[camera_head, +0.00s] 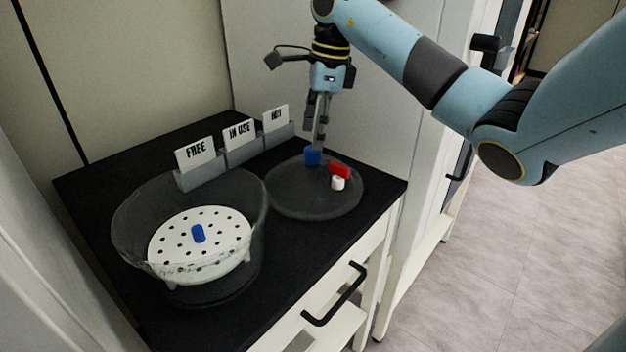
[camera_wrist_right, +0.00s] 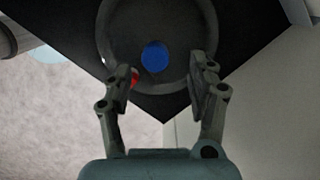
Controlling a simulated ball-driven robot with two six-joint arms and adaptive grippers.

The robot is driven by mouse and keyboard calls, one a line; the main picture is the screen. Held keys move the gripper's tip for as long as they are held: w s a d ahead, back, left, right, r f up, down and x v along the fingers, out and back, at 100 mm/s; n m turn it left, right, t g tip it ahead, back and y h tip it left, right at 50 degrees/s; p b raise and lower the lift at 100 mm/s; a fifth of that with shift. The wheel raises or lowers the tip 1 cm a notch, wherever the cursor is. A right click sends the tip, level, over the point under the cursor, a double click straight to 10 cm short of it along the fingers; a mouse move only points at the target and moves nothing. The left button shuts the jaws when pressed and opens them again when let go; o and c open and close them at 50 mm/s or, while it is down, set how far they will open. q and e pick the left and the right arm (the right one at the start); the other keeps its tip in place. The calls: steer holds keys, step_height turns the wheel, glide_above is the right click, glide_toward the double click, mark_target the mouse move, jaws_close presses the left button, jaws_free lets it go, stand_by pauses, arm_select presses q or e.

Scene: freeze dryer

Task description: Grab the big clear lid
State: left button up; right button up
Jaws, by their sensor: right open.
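The big clear lid (camera_head: 290,203) lies on the black worktop, right of the glass bowl. A blue knob (camera_head: 312,156) stands at its far part, with a red piece (camera_head: 340,169) and a white piece (camera_head: 338,183) near it. My right gripper (camera_head: 319,143) is above the blue knob and points down. In the wrist view the right gripper (camera_wrist_right: 168,80) is open, with the round blue knob (camera_wrist_right: 155,57) beyond the gap between its fingers. The red piece (camera_wrist_right: 134,77) is partly hidden by the left finger. My left gripper is not in view.
A clear glass bowl (camera_head: 130,222) holds a white perforated plate (camera_head: 215,225) with a blue knob (camera_head: 198,233). Signs FREE (camera_head: 196,152), IN USE (camera_head: 239,134) and HOT (camera_head: 275,118) stand behind. A drawer with a black handle (camera_head: 336,296) is below the worktop's front edge. A wall stands behind.

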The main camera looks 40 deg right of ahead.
mark_target(313, 153)
steer(key=f, duration=0.2)
steer(key=a+f, duration=0.1)
steer(key=f, duration=0.2)
steer(key=shift+f, duration=0.15)
steer(key=shift+c, duration=0.3)
jaws_close()
